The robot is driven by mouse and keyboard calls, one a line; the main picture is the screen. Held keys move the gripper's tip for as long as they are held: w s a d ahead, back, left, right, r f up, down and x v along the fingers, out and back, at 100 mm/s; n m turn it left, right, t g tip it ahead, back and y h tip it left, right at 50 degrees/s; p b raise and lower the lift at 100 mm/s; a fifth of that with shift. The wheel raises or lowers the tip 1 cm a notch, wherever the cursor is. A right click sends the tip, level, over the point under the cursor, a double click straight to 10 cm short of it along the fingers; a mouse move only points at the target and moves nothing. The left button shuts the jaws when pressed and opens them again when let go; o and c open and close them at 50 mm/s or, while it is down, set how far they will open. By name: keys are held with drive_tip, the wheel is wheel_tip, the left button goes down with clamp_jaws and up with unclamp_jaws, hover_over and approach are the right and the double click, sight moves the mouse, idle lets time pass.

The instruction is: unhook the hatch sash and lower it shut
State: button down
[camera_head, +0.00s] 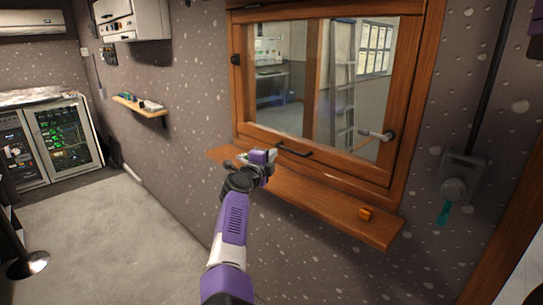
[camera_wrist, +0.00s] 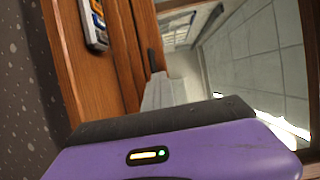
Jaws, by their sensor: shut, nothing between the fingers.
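The hatch sash (camera_head: 278,134) is a glazed wooden frame in the wall. Its bottom rail sits low, just above the wooden sill; I cannot tell whether a gap is left. A black bar handle (camera_head: 293,150) is on that rail and seems to show edge-on in the wrist view (camera_wrist: 154,50). My gripper (camera_head: 271,156) is shut and empty, close to the handle's left end. Its pale fingertips (camera_wrist: 166,91) point toward the rail; contact is unclear.
The sill (camera_head: 325,205) juts out below the sash and carries an orange block (camera_head: 366,214).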

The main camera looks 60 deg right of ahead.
drive_tip(key=c, duration=2.2)
unclamp_jaws()
drive_tip(key=c, duration=1.5)
unclamp_jaws()
drive_tip(key=shift+o, duration=0.2)
drive_tip(key=s+a, duration=0.1)
drive_tip(key=a, duration=0.6)
drive_tip(key=shift+a, duration=0.35)
